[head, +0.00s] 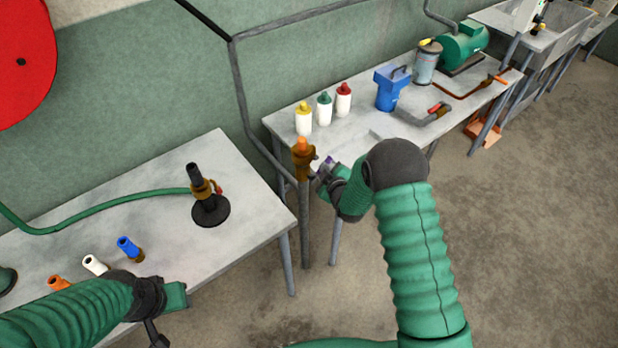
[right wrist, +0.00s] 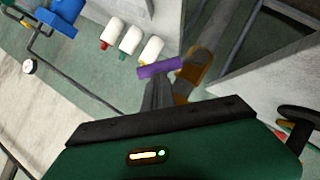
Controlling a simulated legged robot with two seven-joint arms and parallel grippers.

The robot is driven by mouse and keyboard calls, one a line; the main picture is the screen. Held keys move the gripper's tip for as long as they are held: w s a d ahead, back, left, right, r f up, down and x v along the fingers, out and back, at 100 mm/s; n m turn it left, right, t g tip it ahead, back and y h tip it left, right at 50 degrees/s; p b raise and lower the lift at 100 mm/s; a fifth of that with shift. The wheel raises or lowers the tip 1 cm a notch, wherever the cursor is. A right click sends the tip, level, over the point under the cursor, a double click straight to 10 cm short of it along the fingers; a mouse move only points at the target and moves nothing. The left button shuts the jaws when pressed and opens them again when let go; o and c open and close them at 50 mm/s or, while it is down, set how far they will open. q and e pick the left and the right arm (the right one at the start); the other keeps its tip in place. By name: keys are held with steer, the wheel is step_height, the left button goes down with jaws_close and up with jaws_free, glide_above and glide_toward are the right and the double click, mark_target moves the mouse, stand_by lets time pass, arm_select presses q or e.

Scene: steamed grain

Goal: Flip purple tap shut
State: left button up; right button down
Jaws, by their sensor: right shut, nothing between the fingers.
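The purple tap handle (head: 325,167) sits on the brass valve (head: 303,160) at the top of a standing pipe between the two tables. In the right wrist view the purple handle (right wrist: 160,67) sticks out to the left of the brass body (right wrist: 195,72). My right gripper (head: 326,178) is shut and empty, close beside the handle. In the wrist view its fingertips (right wrist: 158,84) lie right at the handle's lower edge; I cannot tell whether they touch. My left gripper (head: 160,325) is over the near table's front edge, its fingers partly out of frame.
Bottles with yellow (head: 304,106), green (head: 324,98) and red (head: 343,89) caps stand on the far table behind the valve. A blue container (head: 392,88) stands farther right. A black burner (head: 208,205) with a green hose stands on the near table.

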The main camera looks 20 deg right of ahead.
arm_select(q)
steer(key=shift+d+f+b, duration=0.35)
steer(key=shift+f+b, duration=0.15)
steer(key=shift+b, duration=0.05)
arm_select(e)
steer(key=d+f+m+g+y, duration=0.1)
steer(key=d+f, duration=0.1)
steer(key=w+d+f+m+y, duration=0.1)
steer(key=m+y, duration=0.1)
steer(key=shift+w+d+f+g, duration=0.15)
steer(key=shift+d+f+g, duration=0.2)
steer(key=shift+d+g, duration=0.05)
arm_select(q)
steer(key=shift+f, duration=0.1)
arm_select(e)
steer(key=shift+d, duration=0.1)
